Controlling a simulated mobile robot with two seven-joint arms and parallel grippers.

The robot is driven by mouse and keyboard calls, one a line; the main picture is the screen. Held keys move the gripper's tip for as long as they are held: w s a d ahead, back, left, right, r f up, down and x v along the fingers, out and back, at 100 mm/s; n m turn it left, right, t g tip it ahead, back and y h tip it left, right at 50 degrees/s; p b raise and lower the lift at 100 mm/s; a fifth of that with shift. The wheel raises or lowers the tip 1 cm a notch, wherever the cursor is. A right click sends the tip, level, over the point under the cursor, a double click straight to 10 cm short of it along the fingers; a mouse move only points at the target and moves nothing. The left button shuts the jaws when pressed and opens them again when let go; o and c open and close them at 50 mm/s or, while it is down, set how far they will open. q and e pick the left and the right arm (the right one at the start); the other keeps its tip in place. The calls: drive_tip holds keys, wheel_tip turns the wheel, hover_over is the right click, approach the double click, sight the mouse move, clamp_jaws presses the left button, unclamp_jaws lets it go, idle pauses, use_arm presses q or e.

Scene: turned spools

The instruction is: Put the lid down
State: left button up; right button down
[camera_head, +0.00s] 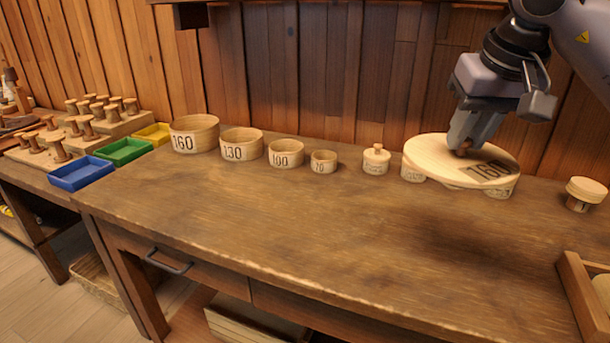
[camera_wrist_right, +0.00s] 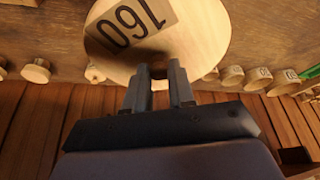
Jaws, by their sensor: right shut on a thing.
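A large round wooden lid (camera_head: 435,152) marked 160 is in my right gripper (camera_head: 462,150), which is shut on its small knob. The lid is held nearly level above the right part of the bench, and its shadow falls on the bench in front. In the right wrist view the lid (camera_wrist_right: 205,40) fills the top middle, with the gripper (camera_wrist_right: 159,75) at its knob. An open round box (camera_head: 195,135) marked 160 stands at the left of a row. My left gripper is not in view.
Open boxes marked 130 (camera_head: 241,146), 100 (camera_head: 286,155) and a smaller one (camera_head: 323,162) continue the row. The bench front (camera_head: 300,230) is clear.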

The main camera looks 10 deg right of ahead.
sight(463, 158)
drive_tip(key=shift+w, duration=0.4)
drive_tip(key=shift+s+f, duration=0.15)
drive_tip(key=shift+f, duration=0.15)
wheel_tip(463, 158, down, 5)
drive_tip(key=shift+f+b, duration=0.1)
drive_tip(key=shift+b, duration=1)
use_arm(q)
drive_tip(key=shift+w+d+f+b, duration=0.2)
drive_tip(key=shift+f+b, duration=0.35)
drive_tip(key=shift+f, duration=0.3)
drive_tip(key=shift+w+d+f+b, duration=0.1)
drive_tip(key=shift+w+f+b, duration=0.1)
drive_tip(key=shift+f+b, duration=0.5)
use_arm(e)
drive_tip(key=shift+f, duration=7.05)
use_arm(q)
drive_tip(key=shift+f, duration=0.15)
use_arm(e)
drive_tip(key=shift+f, duration=0.1)
drive_tip(key=c, duration=1)
unclamp_jaws()
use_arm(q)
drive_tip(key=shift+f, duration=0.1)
use_arm(e)
drive_tip(key=shift+o, duration=0.2)
